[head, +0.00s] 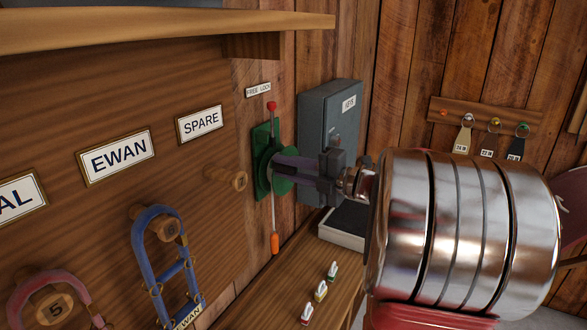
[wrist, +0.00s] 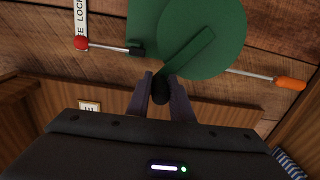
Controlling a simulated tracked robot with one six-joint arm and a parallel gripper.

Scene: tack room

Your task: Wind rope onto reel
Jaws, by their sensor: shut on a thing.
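The green reel (head: 264,160) is mounted on the plank wall, and its round face fills the top of the wrist view (wrist: 215,35). A green crank arm (wrist: 188,56) crosses the face and ends in a black knob (wrist: 160,88). My gripper (wrist: 160,97) is shut on this knob; in the head view my gripper (head: 280,168) covers part of the reel. A thin pale rope (head: 274,215) hangs below the reel to an orange end piece (head: 275,243).
A grey metal box (head: 318,120) is on the wall just right of the reel, close to my gripper. A wooden peg (head: 232,179) sticks out at left. Key hooks (head: 485,115) are at right.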

